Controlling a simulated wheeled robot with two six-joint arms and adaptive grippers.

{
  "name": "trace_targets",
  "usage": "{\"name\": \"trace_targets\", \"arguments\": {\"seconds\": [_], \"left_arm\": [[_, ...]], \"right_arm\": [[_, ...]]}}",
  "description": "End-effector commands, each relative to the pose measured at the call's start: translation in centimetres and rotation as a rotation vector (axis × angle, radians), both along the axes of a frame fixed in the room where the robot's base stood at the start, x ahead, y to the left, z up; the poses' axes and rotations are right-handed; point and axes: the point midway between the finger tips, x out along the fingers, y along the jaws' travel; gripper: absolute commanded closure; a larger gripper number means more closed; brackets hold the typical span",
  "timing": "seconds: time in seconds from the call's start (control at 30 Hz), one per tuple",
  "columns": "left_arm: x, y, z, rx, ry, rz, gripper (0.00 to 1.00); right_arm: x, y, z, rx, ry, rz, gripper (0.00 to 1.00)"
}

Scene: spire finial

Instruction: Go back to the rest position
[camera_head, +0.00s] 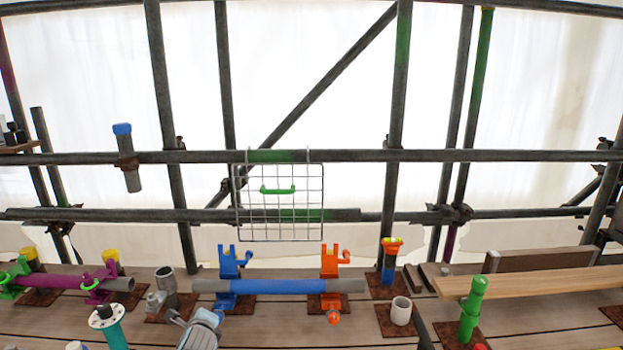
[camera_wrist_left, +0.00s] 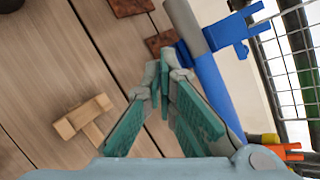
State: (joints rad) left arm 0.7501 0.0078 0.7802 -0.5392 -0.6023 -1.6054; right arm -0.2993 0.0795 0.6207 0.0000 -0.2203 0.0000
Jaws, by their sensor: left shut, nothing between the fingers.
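My left gripper (camera_head: 200,327) shows at the bottom of the head view, at the near side of the plank deck, just below the left end of the blue pipe. In the left wrist view its teal-padded fingers (camera_wrist_left: 160,85) converge at the tips, shut with nothing between them. The blue pipe (camera_wrist_left: 213,82) with a grey end lies just beyond and to the right of the fingers there. In the head view the blue pipe (camera_head: 265,286) rests across a blue bracket (camera_head: 230,262) and an orange bracket (camera_head: 330,262). My right gripper is in neither view.
A wire basket (camera_head: 310,205) hangs on the scaffold rail behind. A purple pipe (camera_head: 70,281) lies at left, near a teal post (camera_head: 107,325). A green post (camera_head: 472,310) and a long board (camera_head: 540,281) are at right.

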Motion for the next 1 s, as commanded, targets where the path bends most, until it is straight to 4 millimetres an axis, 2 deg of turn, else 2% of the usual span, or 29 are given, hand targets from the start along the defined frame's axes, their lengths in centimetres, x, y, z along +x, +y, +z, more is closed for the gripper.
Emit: {"name": "trace_targets", "arguments": {"seconds": [0.03,0.07,0.17,0.23,0.3,0.4,0.5,0.7,0.9,1.0], "left_arm": [[-2.3,0.6,-2.0,-0.092,0.002,0.079,1.0],[-3.9,0.9,-3.3,-0.16,0.002,0.137,1.0],[-10.7,1.8,-7.2,-0.416,-0.001,0.365,1.0],[-16.4,1.8,-9.3,-0.602,-0.002,0.539,1.0],[-21.6,1.4,-10.5,-0.758,-0.001,0.695,1.0],[-27.7,0.6,-10.9,-0.921,0.008,0.872,1.0],[-32.8,-0.4,-10.7,-1.039,0.021,1.016,1.0],[-40.9,-2.2,-9.1,-1.199,0.051,1.249,1.0],[-47.3,-4.0,-6.7,-1.295,0.085,1.441,1.0],[-46.2,-3.5,-11.0,-1.28,0.091,1.455,1.0]], "right_arm": [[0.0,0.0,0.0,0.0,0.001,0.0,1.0],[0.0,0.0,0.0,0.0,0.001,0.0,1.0],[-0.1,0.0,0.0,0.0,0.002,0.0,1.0],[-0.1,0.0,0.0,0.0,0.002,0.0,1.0],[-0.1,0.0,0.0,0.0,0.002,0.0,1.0],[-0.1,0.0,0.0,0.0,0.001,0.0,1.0],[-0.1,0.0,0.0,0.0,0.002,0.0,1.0],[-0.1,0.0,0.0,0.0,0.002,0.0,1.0],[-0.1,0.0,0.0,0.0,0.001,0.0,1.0],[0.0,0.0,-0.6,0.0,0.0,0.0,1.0]]}}
